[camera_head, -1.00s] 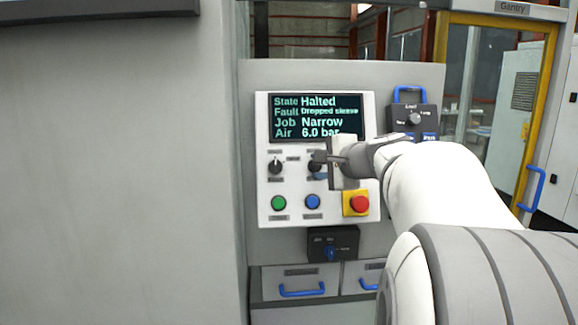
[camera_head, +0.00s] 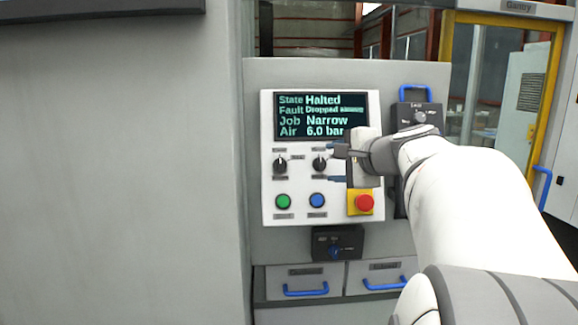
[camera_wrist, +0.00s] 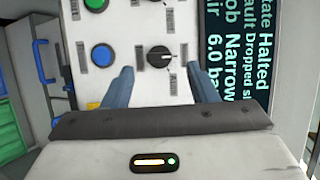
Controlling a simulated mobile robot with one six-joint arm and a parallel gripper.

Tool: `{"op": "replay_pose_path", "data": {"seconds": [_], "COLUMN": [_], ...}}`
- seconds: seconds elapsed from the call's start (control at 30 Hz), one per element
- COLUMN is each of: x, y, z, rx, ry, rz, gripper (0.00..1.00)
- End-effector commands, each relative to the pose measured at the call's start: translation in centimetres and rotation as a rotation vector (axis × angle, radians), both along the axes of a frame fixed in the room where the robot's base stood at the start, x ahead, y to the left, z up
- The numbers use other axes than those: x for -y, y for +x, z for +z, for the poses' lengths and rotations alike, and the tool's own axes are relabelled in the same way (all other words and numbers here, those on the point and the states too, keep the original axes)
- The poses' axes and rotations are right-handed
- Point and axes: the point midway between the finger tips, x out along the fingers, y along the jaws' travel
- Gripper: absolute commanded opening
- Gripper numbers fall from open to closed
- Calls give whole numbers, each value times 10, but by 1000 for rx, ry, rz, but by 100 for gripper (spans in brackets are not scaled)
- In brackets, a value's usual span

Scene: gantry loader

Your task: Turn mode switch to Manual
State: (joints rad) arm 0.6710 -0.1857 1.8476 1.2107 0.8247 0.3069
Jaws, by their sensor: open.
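A white control panel (camera_head: 268,215) carries two black rotary knobs side by side under its screen. The right knob (camera_head: 320,164) sits above the blue button, and the left knob (camera_head: 280,165) above the green button; their small labels are too blurred to read. My gripper (camera_head: 334,164) is open and empty, just in front and to the right of the right knob. In the wrist view this knob (camera_wrist: 160,57) lies between and beyond the two fingertips (camera_wrist: 160,78), apart from both. Its white pointer line points toward the screen side in that view.
The screen (camera_head: 320,117) reads Halted, dropped sleeve, Narrow, 6.0 bar. Below are the green button (camera_head: 283,201), blue button (camera_head: 317,201) and red stop button (camera_head: 364,203). Black switch boxes sit under the panel (camera_head: 338,242) and at its right (camera_head: 419,117).

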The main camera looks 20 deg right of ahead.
Motion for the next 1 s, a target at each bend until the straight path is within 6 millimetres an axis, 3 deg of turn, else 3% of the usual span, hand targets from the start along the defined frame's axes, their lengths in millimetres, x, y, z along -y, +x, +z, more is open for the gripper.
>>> {"op": "replay_pose_path", "data": {"seconds": [0.23, 0.67, 0.77, 0.83, 1.0], "x": [4, -1, -24, -52, -128], "y": [-29, -32, -34, -40, -82], "z": [9, 5, -19, -48, -143], "rx": [0, -16, -78, -154, -375], "ry": [0, -12, -70, -150, -455], "rz": [-1, 14, 75, 154, 456], "gripper": [53, 53, 53, 53, 53]}}
